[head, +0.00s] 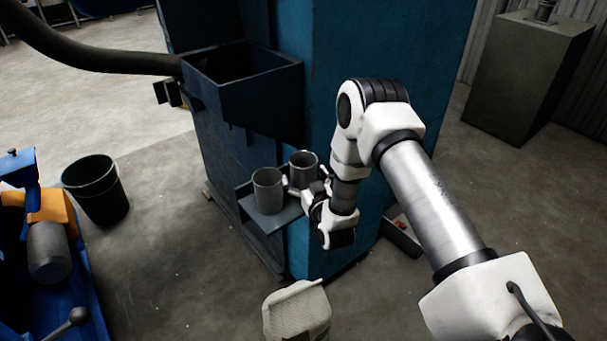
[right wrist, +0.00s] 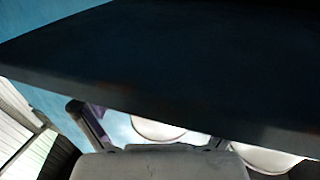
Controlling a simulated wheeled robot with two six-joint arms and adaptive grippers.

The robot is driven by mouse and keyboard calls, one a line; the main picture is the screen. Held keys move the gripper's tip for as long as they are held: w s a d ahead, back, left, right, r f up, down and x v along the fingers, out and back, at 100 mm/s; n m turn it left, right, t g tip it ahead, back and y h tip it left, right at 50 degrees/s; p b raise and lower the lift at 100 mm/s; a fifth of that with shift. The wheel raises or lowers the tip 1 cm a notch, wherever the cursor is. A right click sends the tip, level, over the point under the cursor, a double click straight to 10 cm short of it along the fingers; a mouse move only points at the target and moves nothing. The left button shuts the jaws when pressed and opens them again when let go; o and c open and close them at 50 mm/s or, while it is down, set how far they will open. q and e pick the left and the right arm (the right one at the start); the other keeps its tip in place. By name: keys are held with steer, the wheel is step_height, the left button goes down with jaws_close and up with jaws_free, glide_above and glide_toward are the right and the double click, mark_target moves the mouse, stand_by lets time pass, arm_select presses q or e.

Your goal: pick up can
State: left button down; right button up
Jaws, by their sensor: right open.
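Two grey metal cans stand upright on a small dark blue shelf (head: 272,222) on the side of the blue machine. The front left can (head: 268,192) is left of the back right can (head: 303,170). My right gripper (head: 307,182) is open at the right of the cans, its fingers toward them and close to the back right can; I cannot tell whether they touch. In the right wrist view two pale round shapes, probably the cans (right wrist: 158,130), show beyond the gripper (right wrist: 152,140), partly hidden by a dark edge. My left gripper is out of view.
The blue machine (head: 385,190) rises right behind the shelf, with an open dark hopper (head: 245,90) overhanging it. A black bucket (head: 97,190) and blue equipment (head: 75,285) stand left. A grey block (head: 525,75) stands at the back right.

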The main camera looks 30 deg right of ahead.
steer(key=c, duration=1.4)
steer(key=shift+o, duration=0.2)
